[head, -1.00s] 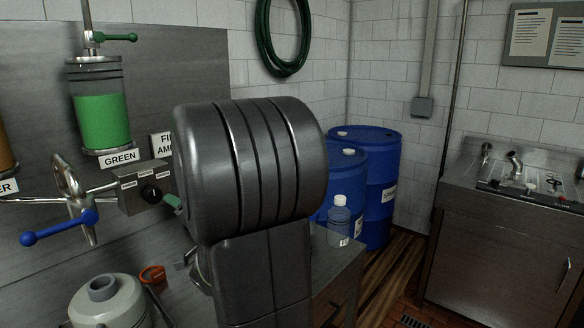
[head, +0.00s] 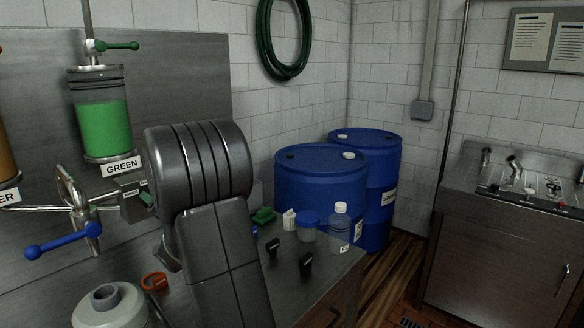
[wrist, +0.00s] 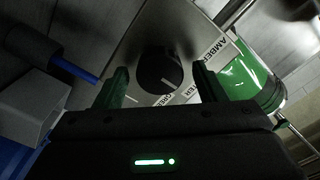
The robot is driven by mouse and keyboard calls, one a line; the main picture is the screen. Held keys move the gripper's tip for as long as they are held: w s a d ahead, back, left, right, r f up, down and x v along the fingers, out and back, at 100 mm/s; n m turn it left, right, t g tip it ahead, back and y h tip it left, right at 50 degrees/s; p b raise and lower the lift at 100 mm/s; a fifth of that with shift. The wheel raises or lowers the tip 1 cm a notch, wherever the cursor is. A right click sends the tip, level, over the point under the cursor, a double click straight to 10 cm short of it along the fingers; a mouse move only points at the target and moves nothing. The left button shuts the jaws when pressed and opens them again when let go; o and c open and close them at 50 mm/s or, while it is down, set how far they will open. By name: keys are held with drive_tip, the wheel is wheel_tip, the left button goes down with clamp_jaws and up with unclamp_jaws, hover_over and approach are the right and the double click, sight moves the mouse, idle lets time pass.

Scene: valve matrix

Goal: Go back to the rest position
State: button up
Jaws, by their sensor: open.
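In the wrist view my gripper (wrist: 160,92) is open, its two green-padded fingers apart and nothing held between them. A black round selector knob (wrist: 160,70) on a metal box with AMBER, WATER and GREEN labels lies beyond the fingertips, seen between them. Whether a finger touches it I cannot tell. In the head view my arm covers most of the gripper, with only a small green finger part showing near the selector box (head: 130,190). The glass cylinder of green liquid (head: 101,126) stands above the box and also shows in the wrist view (wrist: 250,78).
A blue-handled valve (head: 62,244) is at the left. A grey-white vessel (head: 108,305) and an orange ring (head: 154,281) stand in front of the panel. A clear bottle (head: 340,228) and small containers sit on the bench's right end. Blue drums (head: 320,190) stand behind.

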drive_tip(key=s+d+n, duration=0.6)
drive_tip(key=shift+d+n+p, duration=0.3)
drive_tip(key=shift+d+n, duration=0.05)
drive_tip(key=shift+n, duration=0.05)
idle(0.6)
drive_tip(key=shift+w, duration=0.1)
